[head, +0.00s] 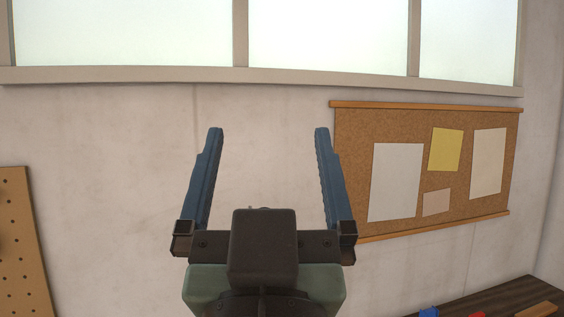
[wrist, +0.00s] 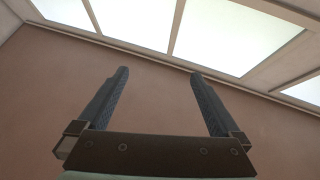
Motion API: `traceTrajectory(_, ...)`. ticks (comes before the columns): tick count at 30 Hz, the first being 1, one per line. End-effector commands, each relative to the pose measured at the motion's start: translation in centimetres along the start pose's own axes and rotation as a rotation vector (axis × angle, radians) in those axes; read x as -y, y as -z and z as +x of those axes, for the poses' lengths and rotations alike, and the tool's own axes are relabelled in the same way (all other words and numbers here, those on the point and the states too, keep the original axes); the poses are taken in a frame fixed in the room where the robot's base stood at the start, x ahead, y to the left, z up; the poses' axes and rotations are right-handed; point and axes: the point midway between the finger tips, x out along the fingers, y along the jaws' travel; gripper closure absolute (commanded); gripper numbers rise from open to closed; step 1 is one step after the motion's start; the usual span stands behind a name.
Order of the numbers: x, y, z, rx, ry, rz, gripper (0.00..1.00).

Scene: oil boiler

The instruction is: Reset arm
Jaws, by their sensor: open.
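My gripper (head: 268,135) is in the middle of the head view, with its two blue fingers pointing up and spread wide apart. Only the pale wall (head: 270,170) shows between the fingers, so it is empty. In the wrist view my gripper (wrist: 158,75) also shows open, its fingers pointing up toward the wall (wrist: 155,110) and the windows. The fingers touch nothing in either view.
Bright windows (head: 125,35) run along the top of the wall. A cork board (head: 405,130) with several papers hangs at the right. A pegboard (head: 20,240) stands at the left edge. A dark wooden surface (head: 480,300) with small coloured items is at the lower right.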

Motion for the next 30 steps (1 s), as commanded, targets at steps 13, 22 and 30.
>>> traceTrajectory(13,-1.0,6.5,-1.2,-0.205,-0.02,-0.025,0.0)
traceTrajectory(22,-0.9,3.5,-3.2,-0.202,-0.016,-0.021,0.0)
traceTrajectory(30,-0.9,2.5,-3.9,-0.202,-0.013,-0.018,0.0)
